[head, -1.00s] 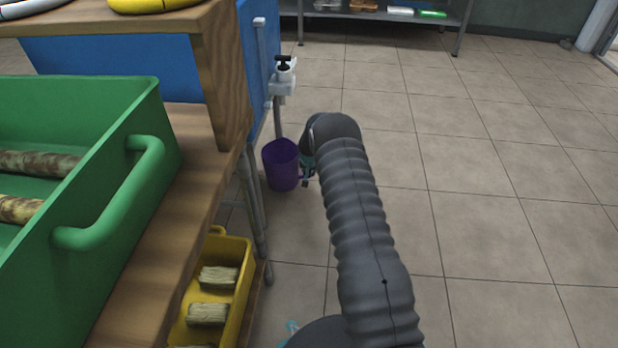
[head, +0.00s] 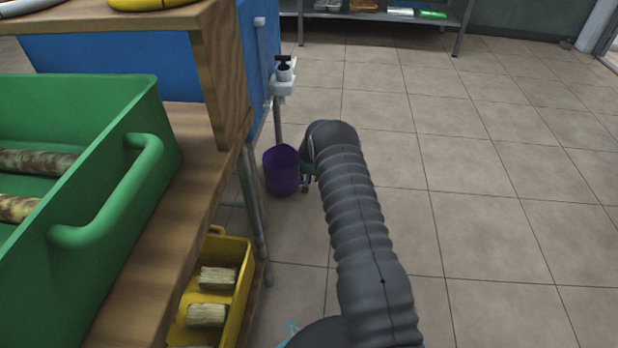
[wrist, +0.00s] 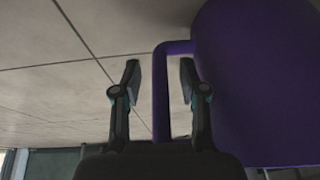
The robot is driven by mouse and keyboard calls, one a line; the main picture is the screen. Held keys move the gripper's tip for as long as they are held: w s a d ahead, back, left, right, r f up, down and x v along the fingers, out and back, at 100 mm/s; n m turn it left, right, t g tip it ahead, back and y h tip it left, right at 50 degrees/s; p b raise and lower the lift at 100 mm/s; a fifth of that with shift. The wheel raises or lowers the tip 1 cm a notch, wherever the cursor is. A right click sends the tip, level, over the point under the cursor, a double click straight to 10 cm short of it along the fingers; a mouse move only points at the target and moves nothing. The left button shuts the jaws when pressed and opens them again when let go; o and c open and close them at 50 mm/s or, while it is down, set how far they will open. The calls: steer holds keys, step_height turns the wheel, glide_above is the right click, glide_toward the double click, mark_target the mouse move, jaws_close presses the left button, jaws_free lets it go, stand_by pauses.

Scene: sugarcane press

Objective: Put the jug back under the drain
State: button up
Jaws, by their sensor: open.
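The purple jug (head: 281,172) is upright below the white drain tap (head: 283,84) on the blue tank's side. I cannot tell how exactly it lines up with the spout, or whether its base rests on the floor. In the wrist view the jug (wrist: 265,80) fills the right side, with its handle (wrist: 163,110) standing between my fingers. My gripper (wrist: 159,78) is open around the handle, with gaps visible at both fingers. In the head view my gripper (head: 306,180) is at the jug's right side, partly hidden by my arm.
A wooden bench with a green crate (head: 110,190) stands at the left. A yellow bin (head: 240,262) with pale blocks is low beneath it. Metal legs (head: 252,205) stand left of the jug. Tiled floor (head: 480,180) is open to the right.

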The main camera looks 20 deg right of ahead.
steer(key=w+r+p+v, duration=0.1)
steer(key=p+v, duration=0.1)
steer(key=v, duration=2.9)
steer(key=s+a+r+n, duration=0.2)
steer(key=s+r, duration=1)
steer(key=r, duration=0.2)
steer(key=s+a+r+n, duration=0.1)
steer(key=s+a+r, duration=0.1)
steer(key=s, duration=1.3)
steer(key=s+a+r+n+t+y, duration=0.1)
steer(key=s+r, duration=0.3)
steer(key=s, duration=1.2)
steer(key=shift+a+r+n, duration=0.2)
steer(key=shift+a+n, duration=0.1)
steer(key=shift+a, duration=0.35)
step_height(320, 180, up, 9)
steer(key=p, duration=0.8)
steer(key=shift+f, duration=0.25)
